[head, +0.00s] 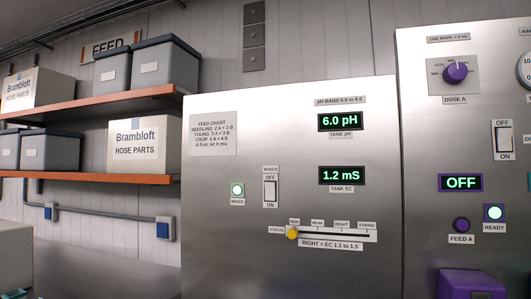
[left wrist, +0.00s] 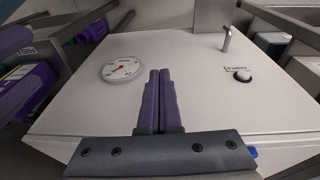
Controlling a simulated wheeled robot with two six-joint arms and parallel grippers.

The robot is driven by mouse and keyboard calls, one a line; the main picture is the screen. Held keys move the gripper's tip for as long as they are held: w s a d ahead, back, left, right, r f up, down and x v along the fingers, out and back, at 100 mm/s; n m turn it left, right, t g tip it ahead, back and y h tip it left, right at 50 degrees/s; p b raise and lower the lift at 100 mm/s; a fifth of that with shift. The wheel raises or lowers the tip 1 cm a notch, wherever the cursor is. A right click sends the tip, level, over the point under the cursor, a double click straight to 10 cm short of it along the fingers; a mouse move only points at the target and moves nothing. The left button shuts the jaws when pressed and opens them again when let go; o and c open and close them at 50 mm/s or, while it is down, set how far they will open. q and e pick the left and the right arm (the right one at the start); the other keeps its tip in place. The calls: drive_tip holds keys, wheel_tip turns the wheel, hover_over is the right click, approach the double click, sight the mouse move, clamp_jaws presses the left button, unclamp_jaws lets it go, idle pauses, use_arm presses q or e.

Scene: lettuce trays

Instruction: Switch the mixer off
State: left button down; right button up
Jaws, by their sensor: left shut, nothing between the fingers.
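The mixer switch (head: 270,192) is a white rocker on the steel panel in the head view, marked OFF at the top and ON at the bottom. I cannot tell which way it is tipped. Left of it a green lamp (head: 237,190) labelled MIXED is lit. My left gripper (left wrist: 160,73) shows in the left wrist view, with its purple fingers together and nothing between them. It points over a pale flat surface (left wrist: 210,105), away from the switch. Neither gripper shows in the head view.
Below the switch is a status slider with a yellow knob (head: 292,233). Displays read 6.0 pH (head: 340,121) and 1.2 mS (head: 341,175). A second panel with dose controls (head: 456,72) stands right. The wrist view shows a round gauge (left wrist: 121,69) and a SAMPLE knob (left wrist: 243,76).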

sight(270, 186)
use_arm(q)
drive_tip(key=w+a+r+n+t+p, duration=0.2)
drive_tip(key=w+r+n+t+p, duration=0.15)
drive_tip(key=w+r+p, duration=0.5)
drive_tip(key=w+a+r+n+t+p, duration=0.25)
drive_tip(key=w+r+n+p, duration=0.2)
drive_tip(key=r, duration=0.65)
drive_tip(key=w+d+r+n+t+h, duration=0.1)
drive_tip(key=d+r+n+t, duration=0.1)
drive_tip(key=r, duration=0.6)
drive_tip(key=w+d+r+n+t+h+p, duration=0.1)
drive_tip(key=w+d+r+n+t+h, duration=0.1)
drive_tip(key=r, duration=0.5)
drive_tip(key=w+d+r+n+t+h, duration=0.1)
drive_tip(key=d+r+n+t, duration=0.3)
drive_tip(key=r, duration=0.4)
drive_tip(key=w+n+t, duration=0.1)
drive_tip(key=t, duration=0.1)
drive_tip(key=shift+w+r+n+t+h+p, duration=0.15)
drive_tip(key=shift+r+n+t+h+p, duration=0.15)
drive_tip(key=shift+n+h+p, duration=0.1)
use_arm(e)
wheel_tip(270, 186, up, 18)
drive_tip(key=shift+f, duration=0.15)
